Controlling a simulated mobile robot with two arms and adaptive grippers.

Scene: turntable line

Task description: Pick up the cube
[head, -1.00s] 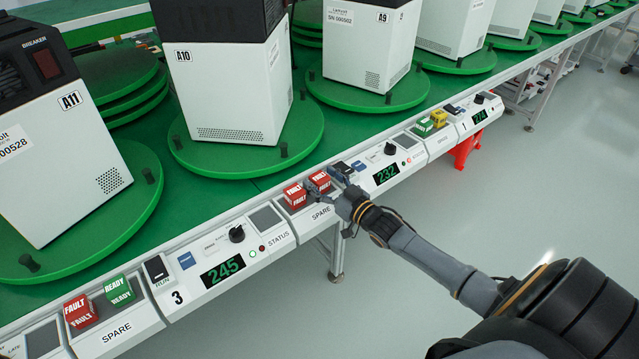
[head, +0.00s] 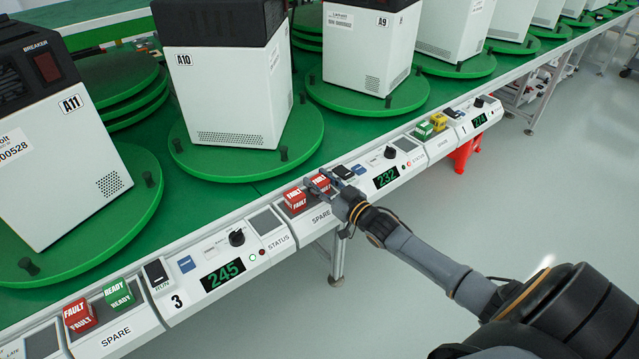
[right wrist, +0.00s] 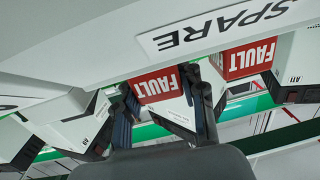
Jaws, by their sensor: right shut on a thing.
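Two red cubes lettered FAULT are at the SPARE tray between the 245 and 232 panels in the head view. My right gripper (head: 322,179) is shut on the right-hand red cube (head: 321,184), whose far parts are covered by the fingers. The other red cube (head: 294,197) sits just left of it, free of the gripper. In the right wrist view, which is upside down, the held cube (right wrist: 157,85) is between my fingers and the other red cube (right wrist: 249,60) is to the right. I cannot tell whether the held cube is clear of the tray. My left gripper is out of view.
Another SPARE tray (head: 124,309) at lower left holds a red FAULT cube (head: 80,315) and a green READY cube (head: 118,292). Green and yellow cubes (head: 430,127) sit farther right. White machines stand on green turntables (head: 245,165) behind the panels. The floor in front is clear.

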